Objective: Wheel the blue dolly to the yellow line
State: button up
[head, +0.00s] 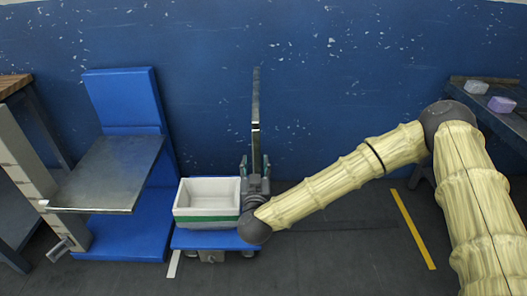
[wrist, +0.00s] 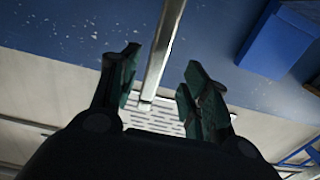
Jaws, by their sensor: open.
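The blue dolly (head: 215,240) stands on the dark floor left of centre. A white crate (head: 207,217) with a green band sits on it. The dolly's upright metal handle (head: 256,100) rises at its right side and also shows in the wrist view (wrist: 166,40). My gripper (head: 254,168) is at the lower part of this handle. In the wrist view my gripper (wrist: 161,62) has its fingers apart, with the handle post showing between them. I cannot tell whether either finger touches it. The yellow line (head: 414,230) lies on the floor to the right, apart from the dolly.
A blue lift stand with a metal platform (head: 110,172) is left of the dolly. A short white floor line (head: 174,263) is by the dolly's left end. A bench (head: 490,95) with small blocks stands far right. Floor between dolly and yellow line looks clear, under my arm.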

aim_at(256, 152)
jog(key=w, duration=0.8)
jog(key=shift+w, duration=0.2)
